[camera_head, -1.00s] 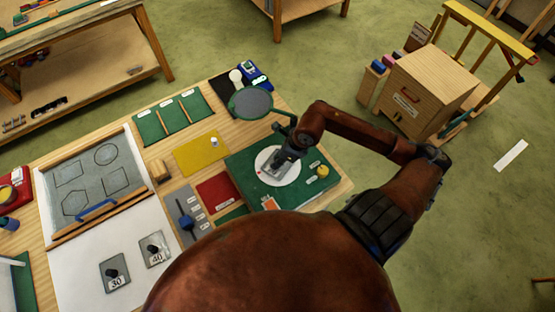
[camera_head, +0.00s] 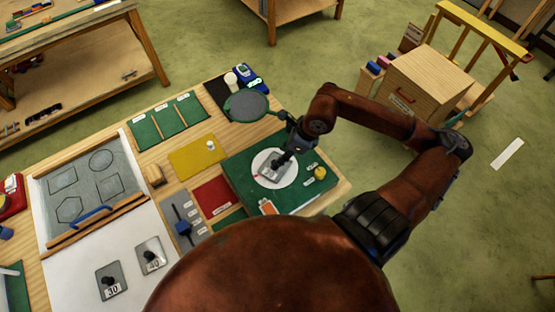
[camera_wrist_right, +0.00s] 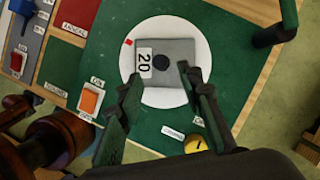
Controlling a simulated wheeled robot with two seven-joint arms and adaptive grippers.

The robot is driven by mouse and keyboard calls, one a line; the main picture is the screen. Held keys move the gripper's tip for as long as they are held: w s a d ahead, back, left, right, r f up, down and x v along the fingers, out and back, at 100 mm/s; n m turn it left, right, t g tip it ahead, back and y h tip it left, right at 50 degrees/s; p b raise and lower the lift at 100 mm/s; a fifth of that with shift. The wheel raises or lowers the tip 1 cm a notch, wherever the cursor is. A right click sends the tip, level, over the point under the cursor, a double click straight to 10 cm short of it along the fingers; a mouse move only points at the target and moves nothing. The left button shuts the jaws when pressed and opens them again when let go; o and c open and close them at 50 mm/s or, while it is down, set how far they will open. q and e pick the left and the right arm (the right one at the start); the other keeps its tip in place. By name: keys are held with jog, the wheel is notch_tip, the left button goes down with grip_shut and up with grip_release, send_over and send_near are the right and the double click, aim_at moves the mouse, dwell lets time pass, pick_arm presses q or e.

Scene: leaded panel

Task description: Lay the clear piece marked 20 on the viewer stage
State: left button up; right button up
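The clear grey piece marked 20 (camera_wrist_right: 172,68) lies flat on the white round viewer stage (camera_wrist_right: 205,35) of the green base, with its black knob (camera_wrist_right: 262,63) upward. In the head view the piece (camera_head: 268,165) also shows on the white disc (camera_head: 290,178). My right gripper (camera_wrist_right: 160,88) is open and empty. Its two fingers stand apart above the piece, clear of the knob. In the head view my right gripper (camera_head: 284,159) is over the disc and hides part of the piece.
A round dark lens (camera_head: 247,105) on an arm stands behind the disc. A yellow knob (camera_head: 320,172) and an orange switch (camera_head: 268,207) sit on the green base (camera_head: 240,170). Pieces marked 30 (camera_head: 111,282) and 40 (camera_head: 151,256) lie on white paper at the left.

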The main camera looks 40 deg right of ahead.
jog(key=shift+v, duration=1.75)
